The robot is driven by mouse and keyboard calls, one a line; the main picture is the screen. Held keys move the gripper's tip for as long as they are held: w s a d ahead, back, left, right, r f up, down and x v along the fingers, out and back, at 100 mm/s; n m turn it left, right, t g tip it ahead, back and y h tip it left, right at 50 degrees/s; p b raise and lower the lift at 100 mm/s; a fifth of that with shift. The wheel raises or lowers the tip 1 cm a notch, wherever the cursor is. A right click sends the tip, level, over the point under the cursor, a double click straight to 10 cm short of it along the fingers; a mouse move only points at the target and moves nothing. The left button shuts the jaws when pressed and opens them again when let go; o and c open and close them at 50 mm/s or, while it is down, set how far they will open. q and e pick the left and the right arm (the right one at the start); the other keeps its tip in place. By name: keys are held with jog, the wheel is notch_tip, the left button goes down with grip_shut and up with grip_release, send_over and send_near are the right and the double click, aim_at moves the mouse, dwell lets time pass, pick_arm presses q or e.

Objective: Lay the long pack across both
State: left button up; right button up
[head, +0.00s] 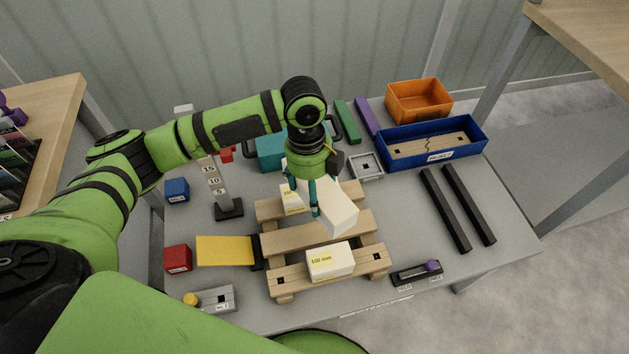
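A long white pack (340,213) lies slantwise under my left gripper (314,208), above or on the wooden pallet (318,231). The gripper's thin teal prongs reach down to the pack's top; I cannot tell whether they hold it or whether the pack is lifted. A short white box (330,261) with a yellow label stands on the pallet's front slat. A second white box (291,199) with a yellow label is on the back slat, partly hidden by the gripper and pack. My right gripper is not in view.
A yellow block (224,251) and red cube (178,259) are left of the pallet. A numbered height post (214,183) stands behind them. Two black bars (446,209) lie to the right. A blue tray (482,141) and orange bin (419,101) are at the back right.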

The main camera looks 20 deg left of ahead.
pick_arm(q)
jog(key=m, duration=0.2)
jog(key=shift+s+d+f+m+p, duration=0.1)
jog(key=shift+d+m+p, duration=0.1)
jog(key=shift+m+p, duration=0.2)
jog(key=shift+f+m, duration=0.2)
jog(key=shift+m, duration=0.4)
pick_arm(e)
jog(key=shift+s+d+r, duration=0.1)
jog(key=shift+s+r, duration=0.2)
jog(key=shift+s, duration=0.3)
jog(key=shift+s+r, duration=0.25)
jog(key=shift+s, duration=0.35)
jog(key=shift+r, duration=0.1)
pick_arm(q)
jog(key=shift+r+p, duration=0.1)
jog(key=shift+p, duration=0.45)
notch_tip(320, 180, down, 6)
jog(key=b, duration=0.3)
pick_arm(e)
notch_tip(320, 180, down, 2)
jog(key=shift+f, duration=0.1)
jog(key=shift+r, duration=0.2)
pick_arm(q)
jog(key=shift+p, duration=0.5)
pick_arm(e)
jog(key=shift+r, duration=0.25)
